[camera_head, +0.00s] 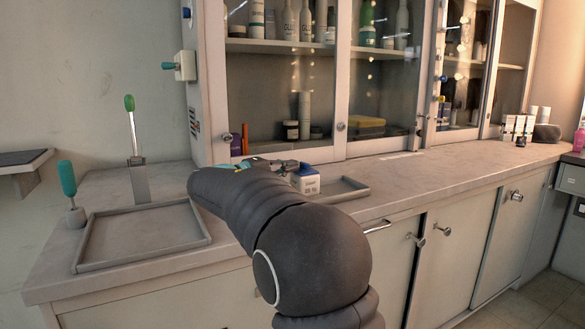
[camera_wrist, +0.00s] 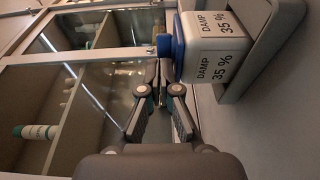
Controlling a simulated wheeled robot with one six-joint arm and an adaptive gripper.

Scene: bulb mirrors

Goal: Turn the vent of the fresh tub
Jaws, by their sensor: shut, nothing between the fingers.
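A white tub (camera_wrist: 215,45) with a blue top shows in the wrist view, its printed labels reading "DAMP 35 %". A small blue vent (camera_wrist: 164,46) sticks out from its top on the left of the picture. In the head view the tub (camera_head: 306,180) stands on the counter just beyond my arm. My gripper (camera_wrist: 164,72) is shut and empty, its fingertips close to the blue vent; I cannot tell whether they touch. In the head view my gripper (camera_head: 276,164) is partly hidden by my arm. No label reading "fresh" is legible.
A grey tray (camera_head: 345,189) lies by the tub. An empty grey tray (camera_head: 145,238) lies at the counter's left end, near a teal-handled lever (camera_head: 68,180) and a green-tipped lever (camera_head: 131,118). Glass cabinets (camera_head: 285,80) rise behind.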

